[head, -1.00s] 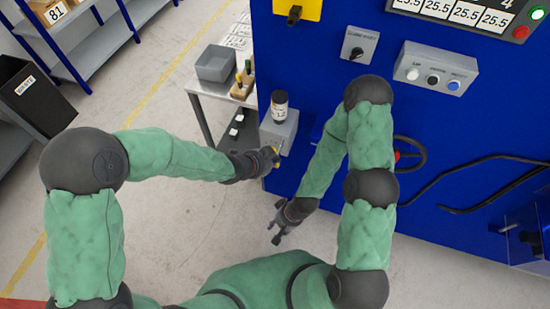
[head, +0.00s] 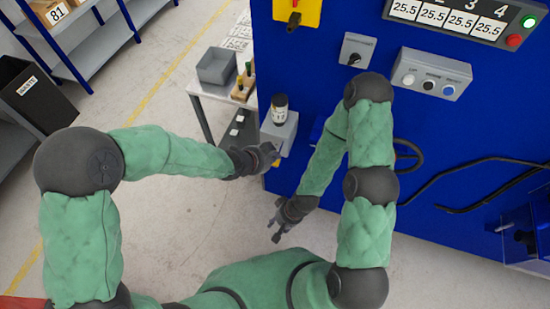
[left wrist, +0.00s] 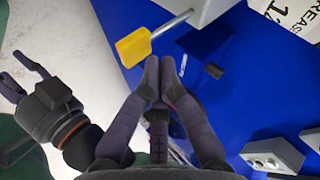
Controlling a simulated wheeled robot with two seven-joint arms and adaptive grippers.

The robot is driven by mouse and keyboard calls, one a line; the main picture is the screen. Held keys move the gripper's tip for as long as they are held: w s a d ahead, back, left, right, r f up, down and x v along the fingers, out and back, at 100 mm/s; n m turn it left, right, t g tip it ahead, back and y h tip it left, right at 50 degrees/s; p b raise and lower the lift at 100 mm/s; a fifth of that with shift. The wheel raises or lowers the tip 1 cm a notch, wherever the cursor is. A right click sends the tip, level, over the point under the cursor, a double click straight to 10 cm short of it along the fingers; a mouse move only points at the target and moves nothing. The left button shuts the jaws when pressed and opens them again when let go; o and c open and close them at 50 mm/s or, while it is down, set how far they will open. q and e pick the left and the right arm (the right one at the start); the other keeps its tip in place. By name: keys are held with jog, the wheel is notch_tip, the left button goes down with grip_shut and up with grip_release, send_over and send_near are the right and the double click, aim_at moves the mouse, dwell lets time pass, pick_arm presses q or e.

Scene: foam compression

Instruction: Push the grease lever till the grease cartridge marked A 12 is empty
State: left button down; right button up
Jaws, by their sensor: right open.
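The grease cartridge (head: 279,108), dark-topped with a white label, stands upright on a grey pump box (head: 278,133) at the blue machine's left edge. In the left wrist view a white label reading partly "GREASE" and "12" (left wrist: 292,14) shows at the top right. The grease lever is a metal rod with a yellow end (left wrist: 133,47), coming from the grey box. My left gripper (head: 272,157) is at the box's front. Its fingertips (left wrist: 160,65) are together and empty, just beside the yellow end, apparently not touching. My right gripper (head: 277,228) is open and empty, low over the floor.
A grey side table (head: 211,90) with a grey bin (head: 217,64) stands left of the machine.

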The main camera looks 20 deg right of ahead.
pick_arm(q)
jog(key=shift+r, duration=0.1)
jog(key=shift+r+p, duration=2.05)
jog(key=shift+r, duration=0.5)
jog(key=shift+f, duration=0.1)
